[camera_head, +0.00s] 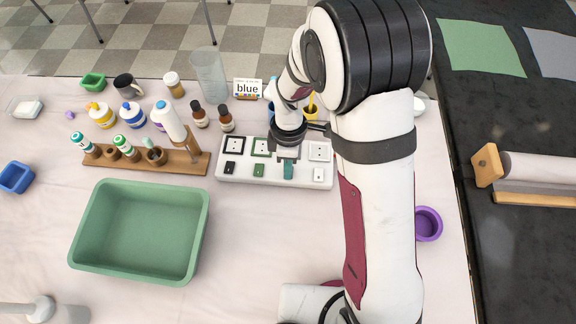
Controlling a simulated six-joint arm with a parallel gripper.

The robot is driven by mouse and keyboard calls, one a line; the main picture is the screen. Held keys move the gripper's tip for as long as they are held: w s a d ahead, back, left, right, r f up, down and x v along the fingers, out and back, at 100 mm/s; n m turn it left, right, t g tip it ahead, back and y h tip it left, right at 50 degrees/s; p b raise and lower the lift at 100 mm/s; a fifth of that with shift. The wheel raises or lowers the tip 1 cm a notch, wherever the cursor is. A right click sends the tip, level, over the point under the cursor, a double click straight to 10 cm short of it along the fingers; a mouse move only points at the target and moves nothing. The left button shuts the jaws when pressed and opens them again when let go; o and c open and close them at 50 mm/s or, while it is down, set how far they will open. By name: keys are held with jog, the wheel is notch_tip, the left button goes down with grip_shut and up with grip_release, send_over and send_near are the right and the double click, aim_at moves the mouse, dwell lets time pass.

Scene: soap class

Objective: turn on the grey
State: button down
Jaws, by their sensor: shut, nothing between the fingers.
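A white power strip (225,179) lies on the table with a row of framed sockets and a row of small switches in front of them. From the left, I see a black switch (230,168), a green switch (259,170) and, at the right end, a white switch (318,174). My gripper (288,171) points down over the third position, between the green and white switches. It is shut and empty, with its teal tips at the switch row. The grey switch and socket there are mostly hidden behind it. I cannot tell whether the tips touch the strip.
A green bin (139,272) stands front left. A wooden rack (190,167) with bottles is left of the strip. Brown dropper bottles (200,115), a clear cylinder (209,76) and a "blue" sign (247,89) stand behind. A purple cup (428,223) is right of my arm.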

jog(key=shift+f, duration=0.1)
jog(key=shift+s+f, duration=0.1)
jog(key=shift+f, duration=0.1)
dwell(0.4)
jog(key=shift+w+r, duration=0.25)
jog(key=shift+w, duration=0.6)
jog(key=shift+r, duration=0.1)
notch_tip(320, 180, up, 14)
jog(key=w, duration=0.1)
jog(key=shift+w, duration=0.35)
